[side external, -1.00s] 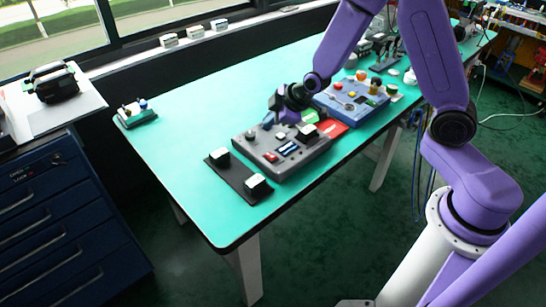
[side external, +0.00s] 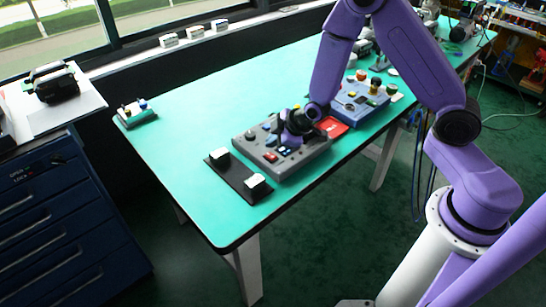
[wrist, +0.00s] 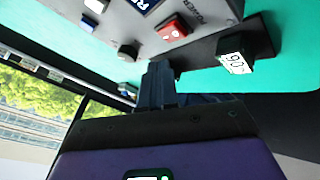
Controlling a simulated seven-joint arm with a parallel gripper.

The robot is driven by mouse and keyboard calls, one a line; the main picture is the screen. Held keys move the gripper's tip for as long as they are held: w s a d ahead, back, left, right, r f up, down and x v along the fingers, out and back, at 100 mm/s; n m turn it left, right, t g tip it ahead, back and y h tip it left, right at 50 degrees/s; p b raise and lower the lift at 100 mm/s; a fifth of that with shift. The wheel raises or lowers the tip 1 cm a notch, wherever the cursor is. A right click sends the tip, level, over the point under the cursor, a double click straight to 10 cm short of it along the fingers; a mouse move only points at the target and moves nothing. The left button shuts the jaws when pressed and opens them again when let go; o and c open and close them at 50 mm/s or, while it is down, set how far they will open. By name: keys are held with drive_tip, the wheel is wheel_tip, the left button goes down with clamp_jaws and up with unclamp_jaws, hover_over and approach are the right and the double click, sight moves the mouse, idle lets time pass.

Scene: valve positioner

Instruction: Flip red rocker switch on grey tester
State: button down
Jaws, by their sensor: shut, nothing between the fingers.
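The grey tester (side external: 246,148) lies flat near the front of the green table, with knobs, buttons and a blue display. The red rocker switch (side external: 270,157) is on its front-left part, left of the display. My gripper (side external: 284,139) is over the tester's middle, behind the rocker in the side view. In the wrist view my gripper's shut, empty fingers (wrist: 160,70) end close to the rocker, with a visible gap in the picture.
A black strip with two white-faced blocks (side external: 236,175) lies along the tester's left side; one block (wrist: 236,60) shows "90". A red card (side external: 334,127) and a blue control box (side external: 372,98) are to the right. The table's left half (side external: 190,120) is mostly clear.

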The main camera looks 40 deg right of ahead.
sight(267, 155)
drive_tip(key=shift+s+f, duration=0.1)
drive_tip(key=shift+f, duration=0.9)
drive_tip(key=shift+f, duration=0.1)
idle(1.3)
drive_tip(key=shift+f, duration=0.3)
drive_tip(key=shift+s+f, duration=0.1)
drive_tip(key=shift+f, duration=0.2)
idle(0.7)
drive_tip(key=shift+r, duration=0.75)
drive_tip(key=shift+w+r, duration=0.25)
drive_tip(key=shift+r, duration=1)
drive_tip(key=shift+w+r, duration=0.2)
drive_tip(key=shift+r, duration=1)
